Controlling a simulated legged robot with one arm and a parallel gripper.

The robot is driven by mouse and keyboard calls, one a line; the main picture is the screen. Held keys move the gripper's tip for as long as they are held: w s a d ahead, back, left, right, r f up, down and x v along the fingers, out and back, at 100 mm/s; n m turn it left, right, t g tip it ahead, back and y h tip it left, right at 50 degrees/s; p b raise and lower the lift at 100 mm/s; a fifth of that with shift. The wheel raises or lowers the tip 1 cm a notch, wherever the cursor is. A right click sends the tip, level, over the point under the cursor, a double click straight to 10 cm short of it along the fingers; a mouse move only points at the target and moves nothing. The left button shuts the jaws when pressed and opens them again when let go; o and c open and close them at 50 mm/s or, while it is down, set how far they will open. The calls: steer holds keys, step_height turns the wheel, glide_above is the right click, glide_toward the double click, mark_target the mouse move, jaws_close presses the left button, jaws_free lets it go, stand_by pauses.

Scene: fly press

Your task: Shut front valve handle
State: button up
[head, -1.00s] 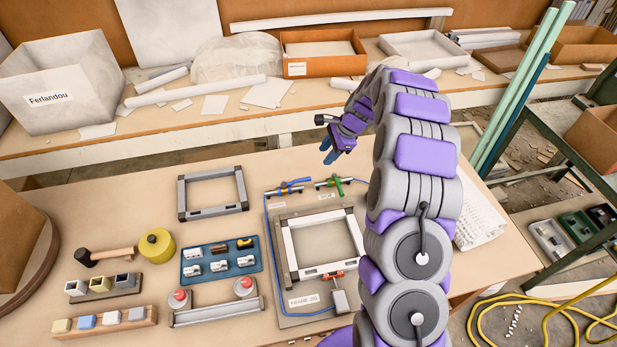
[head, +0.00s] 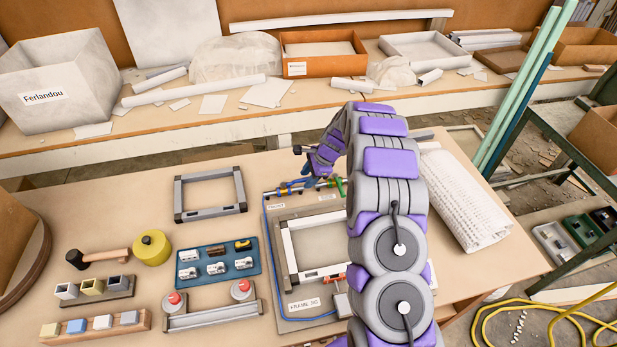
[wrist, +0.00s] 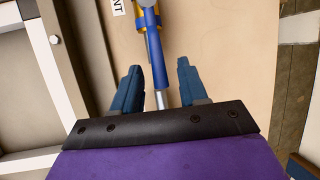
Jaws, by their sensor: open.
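The front valve (head: 280,193) sits on the fixture plate's far edge, by a white label. Its blue handle (wrist: 151,45) shows at the top middle of the wrist view, over the yellow valve body (wrist: 150,17), and lies roughly along the silver pipe (wrist: 159,98). My gripper (head: 307,176) is over the valve from above; in the wrist view its two blue fingers (wrist: 158,82) are apart, with the pipe showing in the gap. The handle's near end points at this gap; I cannot tell whether anything touches. In the head view my gripper partly hides the handle.
The back valve with a green handle (head: 339,187) is just right of my gripper. A grey frame (head: 290,250) lies on the fixture in front. A blue tray (head: 218,284) of small parts is to the left. A white rolled mat (head: 465,200) lies right of my arm.

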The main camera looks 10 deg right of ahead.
jaws_close()
stand_by(0.3)
stand_by(0.4)
